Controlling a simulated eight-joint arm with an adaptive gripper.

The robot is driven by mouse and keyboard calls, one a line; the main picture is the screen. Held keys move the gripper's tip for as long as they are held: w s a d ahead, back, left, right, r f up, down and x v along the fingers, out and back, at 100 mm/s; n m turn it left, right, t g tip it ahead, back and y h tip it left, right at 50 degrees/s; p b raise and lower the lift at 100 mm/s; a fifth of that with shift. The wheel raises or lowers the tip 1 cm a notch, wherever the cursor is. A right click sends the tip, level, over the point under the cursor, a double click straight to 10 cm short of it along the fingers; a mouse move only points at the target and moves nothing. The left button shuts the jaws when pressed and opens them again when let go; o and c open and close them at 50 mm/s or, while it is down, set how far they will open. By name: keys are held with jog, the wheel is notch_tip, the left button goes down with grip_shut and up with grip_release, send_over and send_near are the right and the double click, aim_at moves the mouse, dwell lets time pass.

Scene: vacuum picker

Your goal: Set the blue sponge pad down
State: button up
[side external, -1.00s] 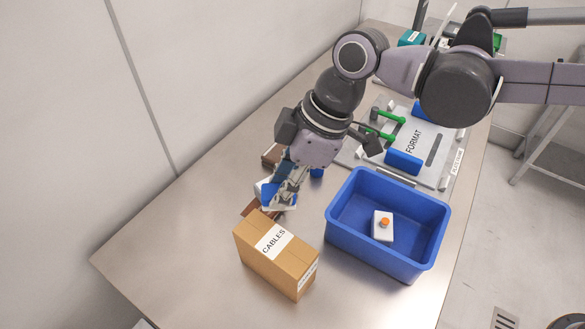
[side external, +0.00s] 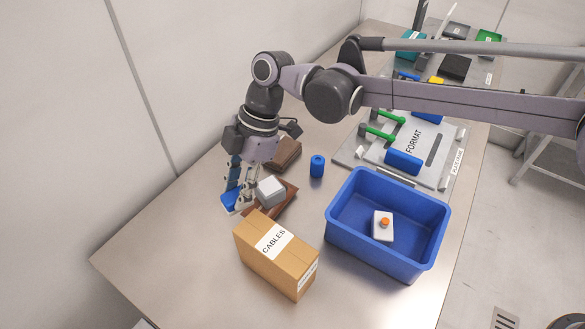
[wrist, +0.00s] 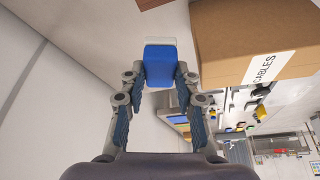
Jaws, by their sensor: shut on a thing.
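The blue sponge pad (side external: 231,206) is at the tips of my gripper (side external: 238,196), on the left part of the steel table behind the carton. It has a white part beside the blue. In the wrist view, the blue pad (wrist: 160,64) sits between the two fingertips of my gripper (wrist: 161,80), with a pale strip at its far end. My gripper is shut on it and points down. The pad is at or close to the tabletop; I cannot tell whether it touches.
A cardboard carton marked CABLES (side external: 262,268) stands in front. A grey-white block (side external: 271,190) sits on a brown tray (side external: 285,203) just right of my gripper. A brown box (side external: 286,150), a blue cylinder (side external: 317,167) and a blue bin (side external: 345,242) stand farther right. The table's left is clear.

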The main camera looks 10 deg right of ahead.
jog(key=s+a+f, duration=0.1)
jog(key=a, duration=0.1)
jog(key=s+a+f, duration=0.1)
jog(key=a+f, duration=0.1)
jog(key=a, duration=0.1)
jog(key=s+a+f, duration=0.1)
jog(key=a+f, duration=0.1)
jog(key=shift+s+a, duration=0.2)
jog(key=shift+a, duration=0.1)
jog(key=shift+f, duration=1.95)
jog(key=shift+f, duration=0.1)
jog(key=o, duration=1)
